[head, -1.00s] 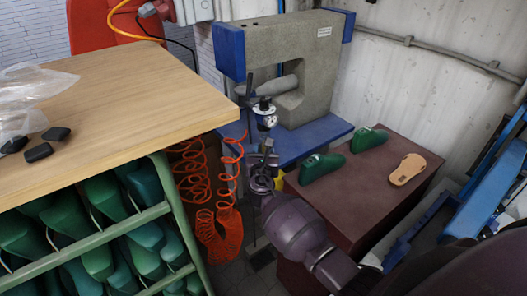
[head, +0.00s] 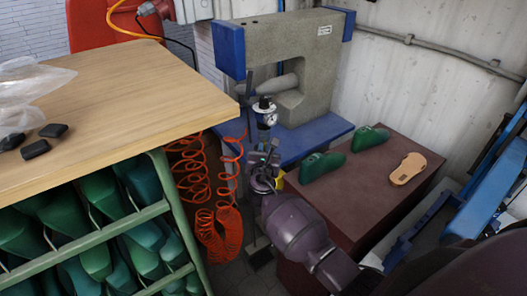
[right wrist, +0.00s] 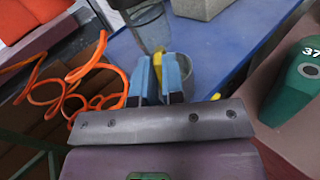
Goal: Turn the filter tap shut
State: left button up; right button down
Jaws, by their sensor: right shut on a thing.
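The filter unit (head: 266,110), with a dark top and a round gauge, stands on a pole in front of the press in the head view. Its clear bowl (right wrist: 150,28) shows at the top of the right wrist view. The yellow tap lever (right wrist: 158,68) is between the blue-padded fingers of my right gripper (right wrist: 159,82), which is shut on it. In the head view this gripper (head: 264,160) is just below the filter and hides most of the tap. A grey round cup-like part (right wrist: 190,75) is beside the fingers. My left gripper is not in view.
Orange coiled hose (head: 228,215) hangs close left of my gripper. The wooden bench (head: 130,85) is left, over a green rack (head: 95,235) of lasts. The press (head: 290,60) is behind on a blue base (head: 320,135). A brown table (head: 385,180) with green lasts stands right.

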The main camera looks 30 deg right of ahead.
pick_arm(q)
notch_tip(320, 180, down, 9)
jog(key=b, duration=0.8)
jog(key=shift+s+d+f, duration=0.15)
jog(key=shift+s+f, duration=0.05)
pick_arm(e)
jog(key=shift+s+d+f+m, duration=0.15)
jog(key=shift+f+m, duration=0.1)
jog(key=shift+m, duration=2.55)
jog(key=shift+s+d+f+m, duration=0.1)
jog(key=shift+d+f+m, duration=0.1)
jog(key=shift+m, duration=2.6)
jog(key=shift+s+d+f+m, duration=0.1)
jog(key=shift+f+m, duration=0.15)
jog(key=shift+m, duration=2.55)
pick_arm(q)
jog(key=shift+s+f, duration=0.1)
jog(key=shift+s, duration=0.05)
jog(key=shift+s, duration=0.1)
pick_arm(e)
jog(key=c, duration=1.2)
grip_release()
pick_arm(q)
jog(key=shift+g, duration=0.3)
pick_arm(e)
jog(key=v, duration=1)
jog(key=shift+s+a, duration=0.2)
jog(key=shift+s, duration=0.1)
